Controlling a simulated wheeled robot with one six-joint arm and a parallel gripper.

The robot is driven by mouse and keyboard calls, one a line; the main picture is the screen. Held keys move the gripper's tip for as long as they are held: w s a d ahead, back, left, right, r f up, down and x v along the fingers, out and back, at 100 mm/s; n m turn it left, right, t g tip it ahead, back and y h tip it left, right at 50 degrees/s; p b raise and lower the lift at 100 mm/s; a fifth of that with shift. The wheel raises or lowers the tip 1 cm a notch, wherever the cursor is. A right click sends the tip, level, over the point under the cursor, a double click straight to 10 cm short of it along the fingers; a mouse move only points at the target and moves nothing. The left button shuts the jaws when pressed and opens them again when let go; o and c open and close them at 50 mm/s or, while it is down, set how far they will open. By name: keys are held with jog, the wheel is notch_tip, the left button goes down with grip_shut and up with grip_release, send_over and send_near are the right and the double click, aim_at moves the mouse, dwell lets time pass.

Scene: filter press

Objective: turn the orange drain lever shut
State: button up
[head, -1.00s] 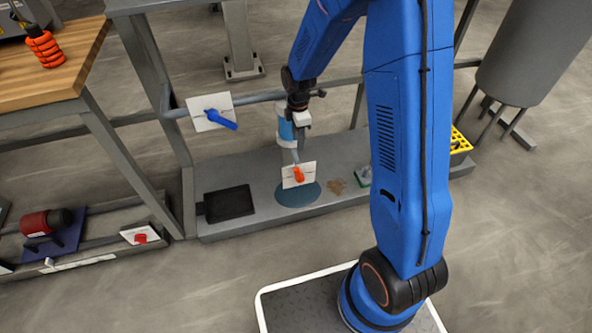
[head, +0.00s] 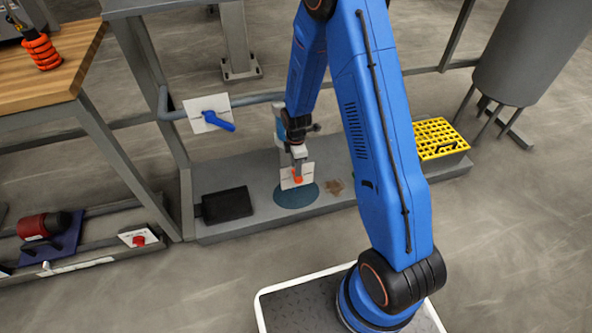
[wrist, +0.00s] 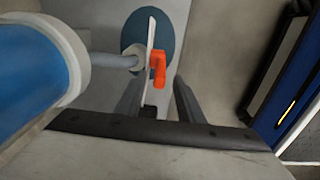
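The orange drain lever (head: 297,176) sits in front of a white plate (head: 287,182) on a pipe above the low grey platform. In the wrist view the orange lever (wrist: 158,68) lies just beyond and between the tips of my gripper (wrist: 155,88). The two dark fingers are spread apart with a gap between them, and nothing is held. In the head view my gripper (head: 299,160) is directly above the lever and hides part of it. I cannot tell whether a finger touches the lever.
A blue lever (head: 218,121) on a white plate is to the left on the grey pipe. A blue and white cylinder (wrist: 35,65) is close on the left in the wrist view. A black pad (head: 227,204) and a yellow grate (head: 440,138) are on the platform.

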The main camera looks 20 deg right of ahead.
jog(key=shift+f, duration=1.25)
grip_shut()
jog(key=shift+a+h, duration=0.3)
jog(key=shift+a+f+h, duration=0.3)
jog(key=shift+a+h, duration=0.3)
jog(key=shift+h, duration=0.35)
jog(key=shift+a+f+h, duration=0.3)
jog(key=shift+a+h, duration=0.25)
jog(key=shift+h, duration=0.35)
jog(key=shift+a+f+h, duration=0.3)
jog(key=shift+a+h, duration=0.3)
jog(key=shift+h, duration=0.35)
grip_release()
